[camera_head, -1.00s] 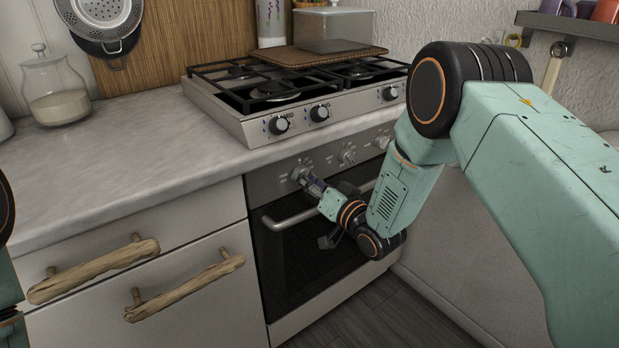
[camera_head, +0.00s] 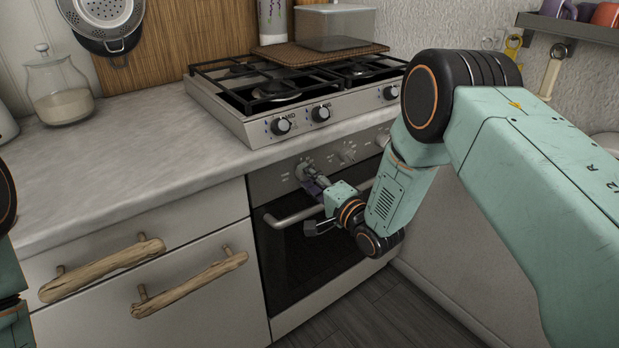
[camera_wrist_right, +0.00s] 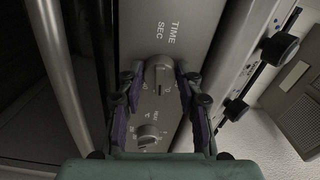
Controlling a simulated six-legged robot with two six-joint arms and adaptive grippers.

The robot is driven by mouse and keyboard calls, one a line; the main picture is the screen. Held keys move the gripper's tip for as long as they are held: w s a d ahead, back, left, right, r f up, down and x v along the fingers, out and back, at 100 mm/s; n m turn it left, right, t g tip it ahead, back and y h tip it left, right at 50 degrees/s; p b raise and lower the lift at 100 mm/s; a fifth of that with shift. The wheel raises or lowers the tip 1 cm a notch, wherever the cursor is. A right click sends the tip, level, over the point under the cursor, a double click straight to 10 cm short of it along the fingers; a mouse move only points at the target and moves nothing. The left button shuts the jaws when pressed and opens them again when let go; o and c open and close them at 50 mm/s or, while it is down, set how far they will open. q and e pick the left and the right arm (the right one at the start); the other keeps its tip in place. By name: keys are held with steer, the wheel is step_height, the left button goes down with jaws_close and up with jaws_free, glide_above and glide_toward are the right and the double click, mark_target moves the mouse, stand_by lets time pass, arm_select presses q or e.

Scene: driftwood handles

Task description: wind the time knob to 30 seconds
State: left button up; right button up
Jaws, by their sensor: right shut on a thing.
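The time knob (camera_wrist_right: 160,82) is a round grey knob on the oven's control panel, below the printed words TIME SEC in the right wrist view. My right gripper (camera_wrist_right: 157,88) is shut on it, with one finger on each side of its rim. In the head view my right gripper (camera_head: 308,178) is at the leftmost knob of the oven panel and mostly covers it. My left gripper is not in view; only part of my left arm shows at the left edge.
Another knob (camera_wrist_right: 148,134) is close by on the panel. The oven door handle (camera_head: 285,221) runs just below my right gripper. The gas hob (camera_head: 262,128) with its own knobs juts out above. Driftwood drawer handles (camera_head: 100,270) stick out at the left.

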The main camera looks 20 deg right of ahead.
steer(key=shift+m, duration=0.6)
steer(key=o, duration=1.1)
steer(key=v, duration=1.2)
